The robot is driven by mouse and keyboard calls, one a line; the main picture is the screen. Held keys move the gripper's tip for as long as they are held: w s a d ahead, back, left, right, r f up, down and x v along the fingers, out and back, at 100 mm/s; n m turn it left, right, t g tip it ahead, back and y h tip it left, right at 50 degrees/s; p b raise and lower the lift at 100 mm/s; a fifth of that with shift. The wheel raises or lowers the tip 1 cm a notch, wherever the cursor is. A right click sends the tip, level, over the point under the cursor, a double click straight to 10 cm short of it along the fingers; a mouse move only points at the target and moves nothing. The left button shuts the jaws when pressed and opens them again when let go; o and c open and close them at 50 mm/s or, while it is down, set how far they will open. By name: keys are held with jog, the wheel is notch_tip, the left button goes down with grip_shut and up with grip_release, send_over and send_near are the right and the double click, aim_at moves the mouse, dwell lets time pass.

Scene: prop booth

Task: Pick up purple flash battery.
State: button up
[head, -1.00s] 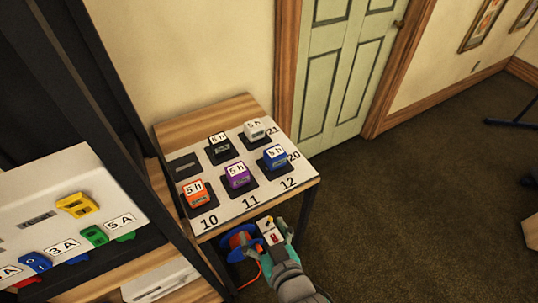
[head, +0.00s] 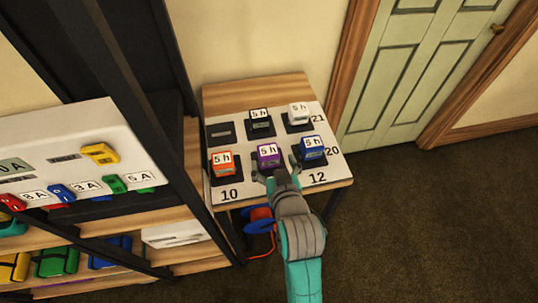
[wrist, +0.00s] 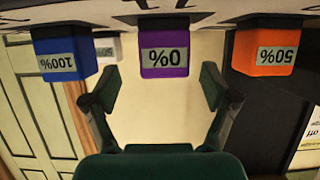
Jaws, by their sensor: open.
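In the wrist view, which is upside down, the purple battery (wrist: 164,59) shows a "0%" display. My gripper (head: 273,169) is open at the front side of the purple battery. In the wrist view its two fingers (wrist: 155,88) are spread wide, one to each side of the battery and apart from it. Nothing is between the fingertips. My gripper hides part of the board in front of the battery.
An orange battery (head: 223,162) showing "50%" stands to the left, and a blue one (head: 312,149) showing "100%" to the right. Black (head: 260,124) and white (head: 298,114) batteries stand behind. The back left pad (head: 221,132) is empty. A dark shelf rack stands at left.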

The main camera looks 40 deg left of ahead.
aim_at(271, 159)
jog(key=shift+x, duration=2.25)
jog(key=shift+s+a+r, duration=0.1)
jog(key=shift+a+r, duration=0.1)
jog(key=shift+r, duration=0.1)
jog(key=c, duration=1.5)
